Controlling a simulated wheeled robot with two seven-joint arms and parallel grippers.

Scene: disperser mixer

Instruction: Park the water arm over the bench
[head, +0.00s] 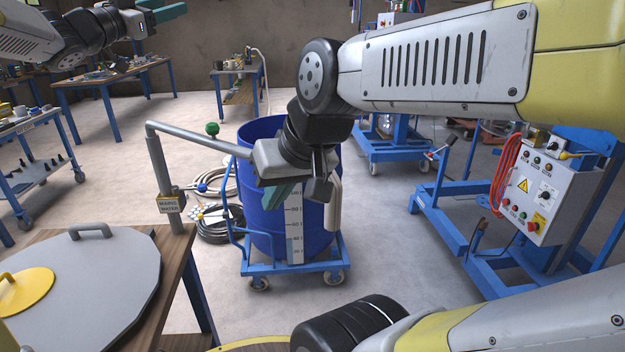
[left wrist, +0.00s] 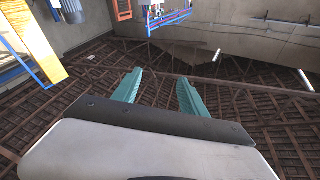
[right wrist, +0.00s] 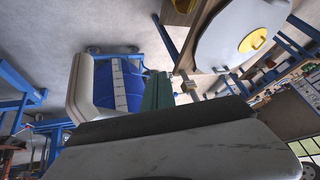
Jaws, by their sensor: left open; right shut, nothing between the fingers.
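A green knob (head: 212,129) shows just above the pipe. My right gripper (head: 278,194) is shut and empty in front of the drum; its closed teal fingers show in the right wrist view (right wrist: 156,92). My left gripper (head: 168,12) is open, raised and empty, far from the water arm.
A grey round lid (head: 80,275) and a yellow lid (head: 24,290) lie on the bench. The drum stands on a blue wheeled cart (head: 290,268). A control box (head: 540,190) stands at right.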

